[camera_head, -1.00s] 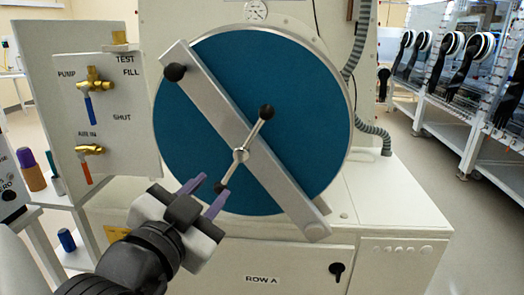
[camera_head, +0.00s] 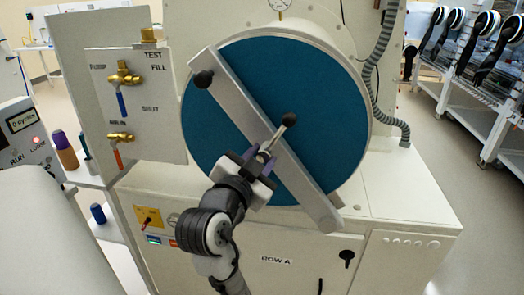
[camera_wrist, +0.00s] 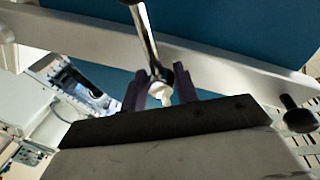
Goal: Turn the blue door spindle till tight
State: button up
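The blue round door (camera_head: 325,120) has a pale clamp bar (camera_head: 232,100) lying slantwise across it. The spindle is a chrome T-bar (camera_head: 277,134) at the middle of that bar, with a black ball at its upper end. Its lower end is hidden by my gripper. My gripper (camera_head: 260,160) is at the spindle's hub, in front of the clamp bar. In the wrist view, the two purple fingers (camera_wrist: 160,90) stand apart, one on each side of the chrome rod (camera_wrist: 147,38) and its pale hub. Whether they touch it is not clear.
A valve panel (camera_head: 160,115) with brass valves and blue and orange levers stands left of the door. A ribbed grey hose (camera_head: 380,60) runs down the right. Bottles (camera_head: 65,150) stand on a shelf at far left. The floor at right (camera_head: 430,140) is clear.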

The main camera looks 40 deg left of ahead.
jog(key=shift+w+a, duration=0.15)
jog(key=shift+w, duration=0.35)
grip_shut()
